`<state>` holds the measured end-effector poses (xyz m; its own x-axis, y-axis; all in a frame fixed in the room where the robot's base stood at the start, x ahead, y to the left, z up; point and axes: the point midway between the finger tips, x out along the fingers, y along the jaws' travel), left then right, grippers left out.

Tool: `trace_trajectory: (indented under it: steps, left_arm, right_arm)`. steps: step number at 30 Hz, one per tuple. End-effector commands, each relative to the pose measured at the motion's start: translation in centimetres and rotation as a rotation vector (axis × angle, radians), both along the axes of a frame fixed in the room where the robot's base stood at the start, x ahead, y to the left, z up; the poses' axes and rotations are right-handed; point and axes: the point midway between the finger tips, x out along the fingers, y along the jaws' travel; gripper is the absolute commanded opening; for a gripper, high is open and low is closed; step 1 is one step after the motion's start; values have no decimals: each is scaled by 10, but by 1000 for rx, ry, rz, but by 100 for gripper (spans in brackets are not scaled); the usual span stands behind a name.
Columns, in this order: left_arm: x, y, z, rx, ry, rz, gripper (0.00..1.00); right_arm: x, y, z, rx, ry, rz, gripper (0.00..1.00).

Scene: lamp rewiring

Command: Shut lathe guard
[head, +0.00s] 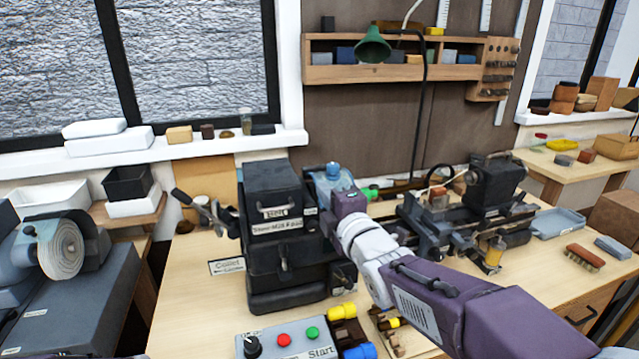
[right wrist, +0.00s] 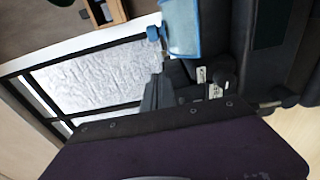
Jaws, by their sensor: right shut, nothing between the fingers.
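The lathe stands on the wooden bench, with its dark headstock (head: 272,235) left of centre and its bed and tailstock (head: 490,185) to the right. The clear blue guard (head: 328,178) is at the headstock's right side, upright and partly hidden by my right wrist. The guard also shows at the top of the right wrist view (right wrist: 182,28). My right gripper (head: 333,178) is shut and empty close by the guard; I cannot tell whether it touches. Its fingers are mostly hidden in the head view. My left gripper is not in view.
A control box (head: 290,338) with a knob and red and green buttons is at the bench front. A collet lever (head: 207,212) sticks out left of the headstock. A green lamp (head: 373,46) hangs behind. A brush (head: 585,257) and tray (head: 557,222) lie right.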

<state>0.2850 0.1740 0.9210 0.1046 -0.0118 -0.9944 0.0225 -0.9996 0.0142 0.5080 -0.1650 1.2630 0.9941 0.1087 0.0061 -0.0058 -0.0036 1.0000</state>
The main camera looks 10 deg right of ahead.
Motion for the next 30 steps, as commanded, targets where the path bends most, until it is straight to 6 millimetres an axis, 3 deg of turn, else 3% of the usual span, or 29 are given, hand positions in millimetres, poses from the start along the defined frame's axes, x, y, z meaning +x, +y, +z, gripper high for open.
trace_trajectory:
  steps: [7,19,24,30]
  left_arm:
    - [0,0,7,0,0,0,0]
    - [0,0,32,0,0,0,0]
    - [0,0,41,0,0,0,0]
    - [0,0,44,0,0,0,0]
  right_arm:
    - [18,2,1,1,6,1,0]
    - [104,12,2,2,6,1,0]
    - [94,-18,2,0,5,-5,0]
    - [91,-28,0,0,5,-2,0]
